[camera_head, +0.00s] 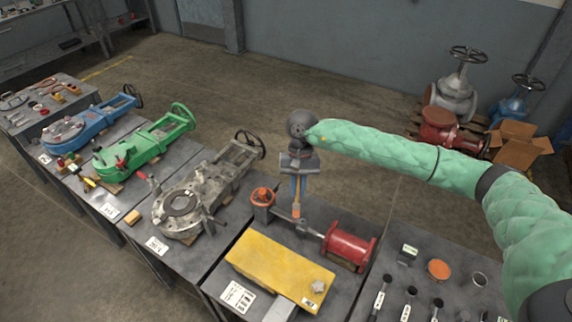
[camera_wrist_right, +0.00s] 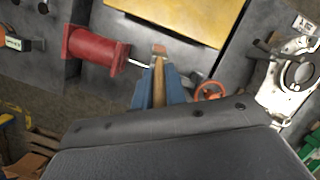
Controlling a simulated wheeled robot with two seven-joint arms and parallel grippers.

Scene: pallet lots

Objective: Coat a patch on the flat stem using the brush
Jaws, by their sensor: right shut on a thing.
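My right gripper (camera_head: 297,187), with blue fingers (camera_wrist_right: 160,88), is shut on a brush (camera_head: 296,209). The brush points down, and its wooden handle (camera_wrist_right: 159,82) and reddish-brown head (camera_wrist_right: 159,49) show in the right wrist view. Below it in the head view, a thin grey stem (camera_head: 311,232) runs between an orange handwheel (camera_head: 263,197) and a red cylinder (camera_head: 348,247). The brush head overlaps the stem's line in the picture; I cannot tell whether they touch. No coated patch can be made out. My left gripper is not in view.
A yellow block (camera_head: 280,268) lies in front of the stem on the grey table. Small black holders, an orange disc (camera_head: 439,269) and a ring (camera_head: 479,279) stand at the right. Grey, green (camera_head: 148,143) and blue valves lie on tables at the left.

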